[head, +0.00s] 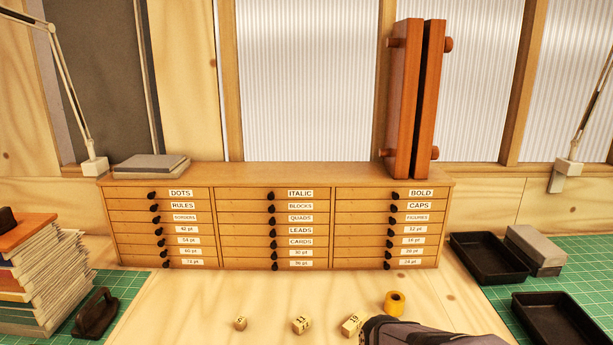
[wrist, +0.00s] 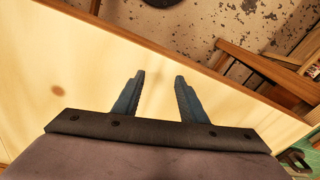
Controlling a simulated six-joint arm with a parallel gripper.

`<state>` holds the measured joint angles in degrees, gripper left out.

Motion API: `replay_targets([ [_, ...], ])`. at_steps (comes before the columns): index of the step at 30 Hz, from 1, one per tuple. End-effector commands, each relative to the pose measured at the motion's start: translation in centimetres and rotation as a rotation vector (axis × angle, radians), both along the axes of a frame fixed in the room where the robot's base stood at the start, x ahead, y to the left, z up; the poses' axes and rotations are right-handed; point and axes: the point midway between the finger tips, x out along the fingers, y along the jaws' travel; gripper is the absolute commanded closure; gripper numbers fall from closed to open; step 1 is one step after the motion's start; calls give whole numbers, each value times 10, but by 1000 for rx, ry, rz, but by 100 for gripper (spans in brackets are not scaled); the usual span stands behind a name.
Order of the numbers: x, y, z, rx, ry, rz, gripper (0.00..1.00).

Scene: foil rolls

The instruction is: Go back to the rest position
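My gripper shows in the wrist view (wrist: 159,76) with its two blue-grey fingers spread apart. Nothing is between them, and pale wooden tabletop lies beyond. In the head view, part of my arm comes in from the bottom right, low over the front of the table; the fingers cannot be made out there. A yellow foil roll (head: 395,302) sits on the tabletop just behind my arm. It stands apart from the wooden blocks, and no fingers hold it.
A labelled drawer cabinet (head: 273,226) spans the back. Black trays (head: 487,262) (head: 555,322) lie right; a paper stack (head: 45,285) and dark-handled tool (head: 97,313) lie left. The wrist view shows the table edge and speckled floor.

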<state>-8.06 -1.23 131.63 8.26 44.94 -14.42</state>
Motion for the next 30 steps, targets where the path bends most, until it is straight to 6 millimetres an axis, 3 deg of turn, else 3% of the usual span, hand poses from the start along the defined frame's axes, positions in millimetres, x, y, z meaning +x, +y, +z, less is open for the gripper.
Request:
replay_targets([
  [3,-21,10,6,74,50,-123,62],
  [6,-39,9,0,107,87,-227,62],
  [13,-62,-32,-38,2,95,-282,62],
  [21,-76,-66,-58,-95,87,-292,62],
  [30,-77,-69,-58,-104,86,-291,62],
])
